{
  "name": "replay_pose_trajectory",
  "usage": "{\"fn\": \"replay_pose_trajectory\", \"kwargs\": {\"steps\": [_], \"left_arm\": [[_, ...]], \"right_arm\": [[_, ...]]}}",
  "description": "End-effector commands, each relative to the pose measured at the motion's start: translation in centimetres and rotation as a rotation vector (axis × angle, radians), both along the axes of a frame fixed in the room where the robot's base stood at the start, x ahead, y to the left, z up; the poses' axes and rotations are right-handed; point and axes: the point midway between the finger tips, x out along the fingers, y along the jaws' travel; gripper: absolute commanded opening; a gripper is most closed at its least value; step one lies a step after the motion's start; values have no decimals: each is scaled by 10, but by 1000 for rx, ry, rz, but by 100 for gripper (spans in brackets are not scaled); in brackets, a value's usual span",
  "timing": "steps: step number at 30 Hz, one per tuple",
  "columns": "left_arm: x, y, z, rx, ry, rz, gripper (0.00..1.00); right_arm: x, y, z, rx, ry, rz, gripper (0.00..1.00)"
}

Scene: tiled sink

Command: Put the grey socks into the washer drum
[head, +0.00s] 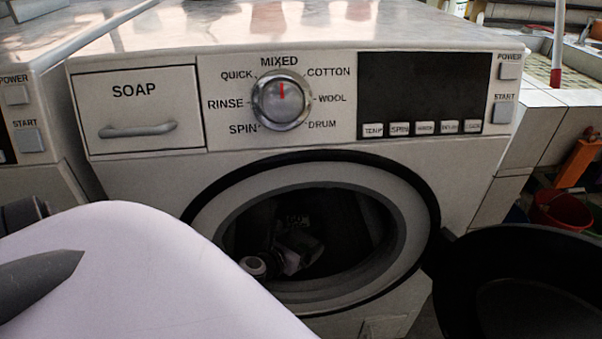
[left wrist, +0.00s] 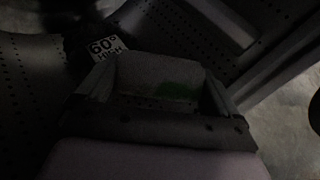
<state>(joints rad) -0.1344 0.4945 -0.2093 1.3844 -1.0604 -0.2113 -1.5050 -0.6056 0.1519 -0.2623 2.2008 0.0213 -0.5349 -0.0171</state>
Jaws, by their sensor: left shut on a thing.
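The washer drum (head: 345,215) is seen through the round front opening and is dark inside. My left gripper (head: 301,246) is inside the opening, in the lower left of the drum. In the left wrist view my left gripper (left wrist: 157,95) is shut on grey cloth with a green patch, which looks like the grey socks (left wrist: 150,72). The perforated drum wall (left wrist: 35,60) with a "60° HIGH" label shows behind and around it. The light is dim, so whether the socks touch the drum wall cannot be told.
The washer's round door (head: 520,285) stands open to the right. The soap drawer (head: 138,108) is shut, and the dial (head: 281,101) points up at MIXED. Another machine (head: 25,130) stands close on the left. A red bucket (head: 566,211) is at the far right.

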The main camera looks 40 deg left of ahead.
Motion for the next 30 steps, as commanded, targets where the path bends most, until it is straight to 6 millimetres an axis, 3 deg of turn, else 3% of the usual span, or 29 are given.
{"fn": "replay_pose_trajectory", "kwargs": {"steps": [30], "left_arm": [[0, 0, -54, 0, -1, 0, 64]], "right_arm": [[1, -1, -56, -6, 3, 0, 0]]}}
